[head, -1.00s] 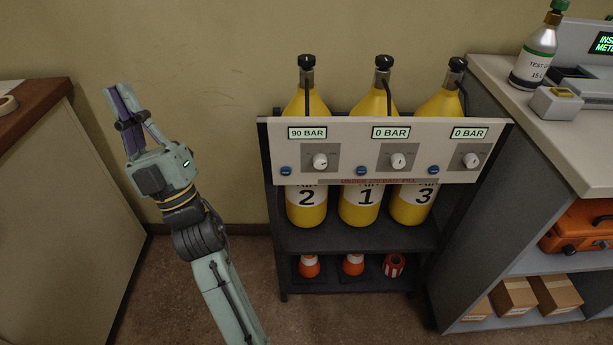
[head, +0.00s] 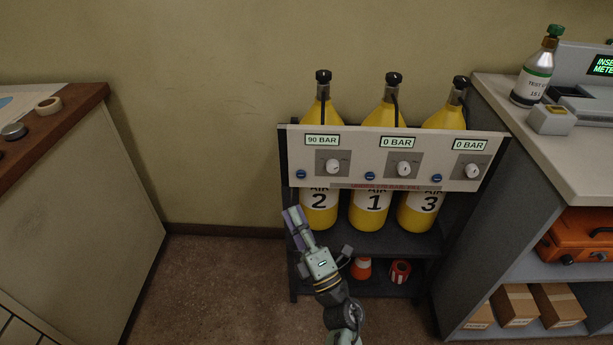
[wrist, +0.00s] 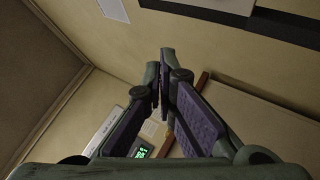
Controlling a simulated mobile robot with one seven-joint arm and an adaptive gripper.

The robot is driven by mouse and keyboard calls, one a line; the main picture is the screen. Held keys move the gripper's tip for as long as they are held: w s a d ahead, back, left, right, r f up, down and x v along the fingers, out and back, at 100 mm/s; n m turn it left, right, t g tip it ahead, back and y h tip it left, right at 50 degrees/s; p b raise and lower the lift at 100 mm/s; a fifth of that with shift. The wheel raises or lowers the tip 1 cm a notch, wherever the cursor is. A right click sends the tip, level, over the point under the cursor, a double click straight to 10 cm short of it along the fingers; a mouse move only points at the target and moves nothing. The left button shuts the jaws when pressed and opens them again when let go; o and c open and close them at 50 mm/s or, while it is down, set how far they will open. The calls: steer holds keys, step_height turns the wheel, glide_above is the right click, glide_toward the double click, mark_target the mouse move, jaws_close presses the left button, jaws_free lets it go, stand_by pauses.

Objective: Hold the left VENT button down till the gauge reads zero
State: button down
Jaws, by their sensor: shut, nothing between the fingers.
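The panel (head: 362,143) on the rack in the head view has three stations, each with a gauge display, a knob and a blue button. The left gauge (head: 322,140) reads 90 BAR. The left blue button (head: 301,174) sits below it, left of the left knob (head: 332,167); any label on it is too small to read. The middle gauge (head: 397,142) and right gauge (head: 469,145) read 0 BAR. My gripper (head: 293,216) is shut and empty, below the left button and clear of it. The wrist view shows its fingers (wrist: 167,75) together.
Yellow bottles marked 2 (head: 320,211), 1 (head: 371,213) and 3 (head: 417,211) stand behind the panel. A counter (head: 561,160) borders the rack on the right. A wood-topped cabinet (head: 82,200) stands at the left, with open floor between.

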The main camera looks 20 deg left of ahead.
steer(key=shift+w, duration=0.15)
steer(key=w+a, duration=0.2)
steer(key=w, duration=0.6)
steer(key=shift+w+a, duration=0.15)
steer(key=shift+a, duration=0.05)
stand_by(1.5)
steer(key=shift+w+a, duration=0.15)
steer(key=shift+w, duration=0.25)
steer(key=shift+w+a, duration=0.1)
steer(key=shift+w, duration=0.25)
stand_by(0.5)
steer(key=shift+s, duration=0.1)
stand_by(1.1)
steer(key=shift+s+d, duration=0.25)
steer(key=shift+s, duration=0.45)
steer(key=shift+s+d, duration=0.25)
steer(key=shift+s, duration=0.55)
steer(key=shift+s+d, duration=0.2)
steer(key=shift+s, duration=0.6)
steer(key=shift+s+d, duration=0.25)
steer(key=shift+s, duration=0.55)
